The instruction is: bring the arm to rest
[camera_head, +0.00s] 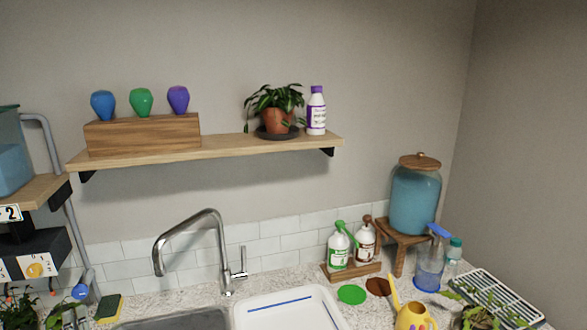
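Neither of my grippers shows in the head view, and no part of my arms can be made out. The view takes in a wall shelf (220,148) above a sink (185,320) with a tall steel tap (216,225). On the shelf stand a potted plant (277,120) on a dark saucer, a white bottle with a purple label (316,112), and a wooden block (143,135) with blue, green and purple bulbs on top.
A white tray (290,296) sits beside the sink. A blue dispenser (416,200) stands on a wooden stand. A yellow watering can (411,315), a drying rack (500,297) and plants crowd the front right.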

